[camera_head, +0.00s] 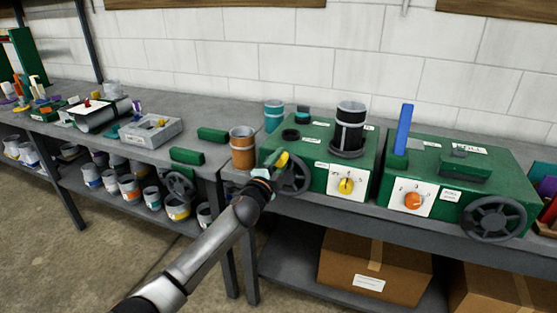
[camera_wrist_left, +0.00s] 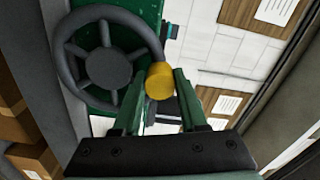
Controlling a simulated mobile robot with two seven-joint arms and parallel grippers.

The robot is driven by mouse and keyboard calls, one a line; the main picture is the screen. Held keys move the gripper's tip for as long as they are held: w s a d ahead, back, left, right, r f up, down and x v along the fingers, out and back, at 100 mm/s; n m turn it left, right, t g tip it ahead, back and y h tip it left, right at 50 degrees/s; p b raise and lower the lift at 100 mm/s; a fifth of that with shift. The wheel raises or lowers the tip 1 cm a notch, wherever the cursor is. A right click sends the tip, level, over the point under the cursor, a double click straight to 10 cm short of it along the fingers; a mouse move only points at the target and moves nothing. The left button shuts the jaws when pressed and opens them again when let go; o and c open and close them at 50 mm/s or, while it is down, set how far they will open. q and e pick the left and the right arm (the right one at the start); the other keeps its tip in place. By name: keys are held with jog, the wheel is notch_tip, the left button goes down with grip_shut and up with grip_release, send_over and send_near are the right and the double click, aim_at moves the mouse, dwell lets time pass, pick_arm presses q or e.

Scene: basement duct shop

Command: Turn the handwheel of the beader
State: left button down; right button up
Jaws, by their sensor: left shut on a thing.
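A green machine (camera_head: 313,155) with a dark handwheel (camera_head: 296,174) on its front stands on the bench in the head view. I cannot read which machine label says beader. My left gripper (camera_head: 273,175) is at the left side of this wheel. In the left wrist view the spoked handwheel (camera_wrist_left: 68,62) fills the upper left, with a yellow knob (camera_wrist_left: 159,82) at its rim. The green fingers of my left gripper (camera_wrist_left: 158,95) stand either side of the knob and are shut on it. My gripper hides part of the wheel in the head view. My right gripper is not in view.
A second green machine (camera_head: 455,180) with a blue lever (camera_head: 403,130) and its own handwheel (camera_head: 493,218) stands to the right. An orange can (camera_head: 243,148) is close behind my gripper. Cardboard boxes (camera_head: 375,268) sit on the lower shelf. Floor is clear at front left.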

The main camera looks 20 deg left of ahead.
aim_at(308, 183)
pick_arm(q)
jog(key=d+m, duration=0.2)
jog(key=m, duration=0.2)
jog(key=d+m, duration=0.1)
jog(key=shift+d+f+m, duration=0.25)
jog(key=shift+m, duration=0.15)
jog(key=m, duration=0.1)
jog(key=d+f+m, duration=0.1)
jog(key=shift+s+d+m, duration=0.1)
jog(key=shift+d+m, duration=0.1)
jog(key=shift+m, duration=0.1)
jog(key=m, duration=0.1)
jog(key=d+f+m, duration=0.1)
jog(key=shift+m, duration=0.4)
jog(key=f+m, duration=0.1)
jog(key=m, duration=0.1)
jog(key=d+f+m, duration=0.1)
jog(key=m, duration=0.1)
jog(key=shift+d+f, duration=0.15)
jog(key=shift+d, duration=0.05)
jog(key=shift+d+f+m+b, duration=0.1)
jog(key=shift+f+m, duration=0.25)
jog(key=shift+m, duration=0.35)
jog(key=shift+f+m+b, duration=0.15)
jog(key=shift+f+m, duration=0.25)
jog(key=shift+m, duration=0.3)
jog(key=shift+d+f+m+b, duration=0.1)
jog(key=shift+f+m, duration=0.25)
jog(key=shift+m, duration=0.35)
jog(key=shift+s+f, duration=0.1)
